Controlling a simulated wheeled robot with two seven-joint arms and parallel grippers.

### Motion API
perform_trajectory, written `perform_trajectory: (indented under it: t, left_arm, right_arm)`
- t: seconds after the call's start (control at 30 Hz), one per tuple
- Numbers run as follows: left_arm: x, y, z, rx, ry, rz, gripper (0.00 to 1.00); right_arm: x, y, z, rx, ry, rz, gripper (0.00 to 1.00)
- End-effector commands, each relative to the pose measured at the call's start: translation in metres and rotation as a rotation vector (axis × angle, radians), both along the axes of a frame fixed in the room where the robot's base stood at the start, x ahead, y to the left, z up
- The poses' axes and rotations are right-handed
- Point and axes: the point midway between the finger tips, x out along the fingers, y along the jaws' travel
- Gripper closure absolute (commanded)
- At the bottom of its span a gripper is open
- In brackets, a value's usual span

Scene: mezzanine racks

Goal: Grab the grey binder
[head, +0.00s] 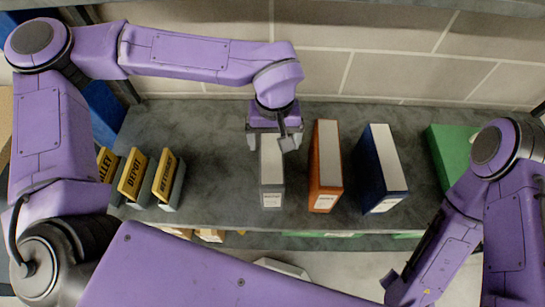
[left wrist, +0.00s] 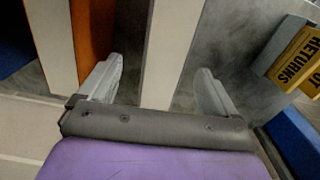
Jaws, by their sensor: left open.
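The grey binder (head: 271,172) stands upright on the dark shelf, its labelled spine facing the front edge. My left gripper (head: 272,140) is above the binder's rear part, with its jaws open. In the left wrist view, the grey binder (left wrist: 172,48) passes between the two open fingers of my left gripper (left wrist: 160,88), with a gap on each side. One finger is in the space between the grey binder and the orange binder (head: 325,168). My right arm is at the right, but its gripper is not visible.
A blue binder (head: 382,170) stands right of the orange one, which also shows in the left wrist view (left wrist: 95,40). A green box (head: 452,150) is farther right. Yellow-labelled dividers (head: 168,180) stand at the left. A block wall (head: 400,55) closes the back.

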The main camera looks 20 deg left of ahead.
Motion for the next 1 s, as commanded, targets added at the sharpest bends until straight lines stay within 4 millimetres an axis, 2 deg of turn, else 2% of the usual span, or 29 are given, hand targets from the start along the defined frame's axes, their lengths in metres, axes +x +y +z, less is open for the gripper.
perform_trajectory:
  t: [0.17,0.3,0.4,0.67,0.77,0.93,0.97,1.0]
  left_arm:
    - [-0.001,0.002,-0.02,0.001,0.004,-0.002,0.08]
    - [-0.001,0.009,-0.044,0.0,0.005,0.001,0.08]
    - [-0.001,0.009,-0.061,0.0,0.003,0.001,0.08]
    - [0.0,0.01,-0.067,0.0,-0.002,0.003,0.08]
    - [0.0,0.01,-0.067,0.0,-0.002,0.003,0.38]
    - [0.0,0.01,-0.067,0.001,-0.002,0.003,0.93]
    - [0.0,0.01,-0.067,0.001,-0.002,0.003,1.0]
    - [0.0,0.009,-0.067,0.0,-0.002,0.003,1.0]
  right_arm:
    - [0.0,0.0,0.006,0.0,0.0,0.0,1.0]
    - [0.0,0.0,0.018,0.0,0.0,0.0,1.0]
    - [0.0,0.0,0.018,0.0,0.0,0.0,1.0]
    - [0.0,0.0,0.018,0.0,0.0,0.0,1.0]
    - [0.0,0.0,0.018,0.0,0.0,0.0,1.0]
    - [0.0,0.0,0.018,0.0,0.0,0.0,1.0]
    - [0.0,0.0,0.018,0.0,0.0,0.0,1.0]
    - [0.0,0.0,0.018,0.0,0.0,0.0,1.0]
